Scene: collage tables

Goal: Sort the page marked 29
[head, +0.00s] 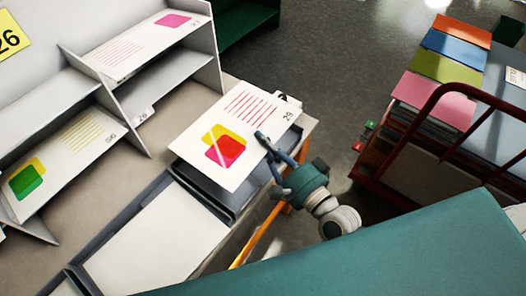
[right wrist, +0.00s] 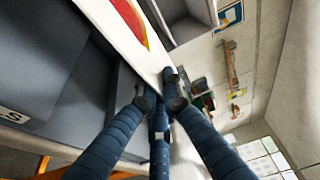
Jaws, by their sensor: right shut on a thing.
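The page marked 29 (head: 240,112) is white, with red lines and overlapping yellow and red-pink shapes. In the head view it is tilted above a dark grey tray (head: 246,198) at the table's right end, covering part of it. I cannot tell whether it touches the tray. My right gripper (head: 268,152) is shut on the page's right edge. In the right wrist view the page (right wrist: 115,22) runs between the fingertips (right wrist: 161,88), with part of the red shape showing. My left gripper is not in view.
A grey shelf unit (head: 187,68) at the left holds other printed pages (head: 140,45). A tray with white paper (head: 150,250) lies in front of it. A red-railed cart (head: 432,100) with coloured sheets (head: 443,65) stands at the right. Bare floor (head: 335,75) lies between.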

